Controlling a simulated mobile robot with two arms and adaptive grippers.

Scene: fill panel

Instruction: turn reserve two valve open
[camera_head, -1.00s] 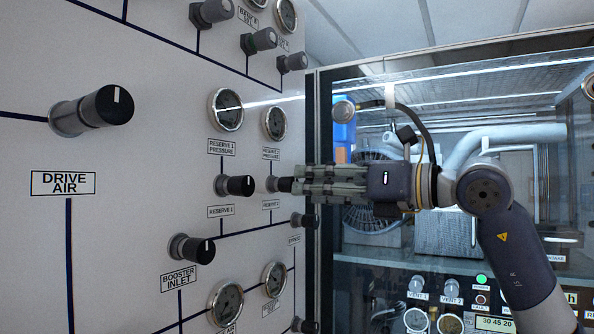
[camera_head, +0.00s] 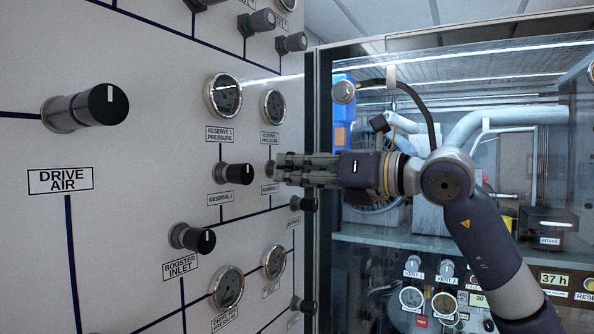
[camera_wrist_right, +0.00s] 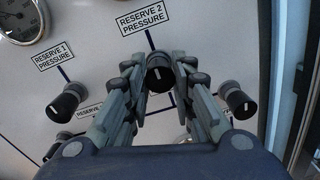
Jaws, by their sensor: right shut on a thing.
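The reserve two valve is a black knob on a grey stem on the white panel, below the "RESERVE 2 PRESSURE" label. In the head view only its grey base (camera_head: 269,169) shows, since my fingers cover the knob. My right gripper (camera_head: 284,169) comes in from the right, its fingers around the knob and shut on it. In the right wrist view the black knob (camera_wrist_right: 159,77) sits between the two finger sets of the gripper (camera_wrist_right: 160,92), with a small pale mark on its face. My left gripper is not in view.
The reserve 1 knob (camera_head: 234,173) is close on the left. Another black knob (camera_head: 303,204) sits just below right of the gripper. Gauges (camera_head: 272,106) are above, and the drive air knob (camera_head: 90,108) stands out farther left. A glass-fronted cabinet (camera_head: 440,247) is to the right.

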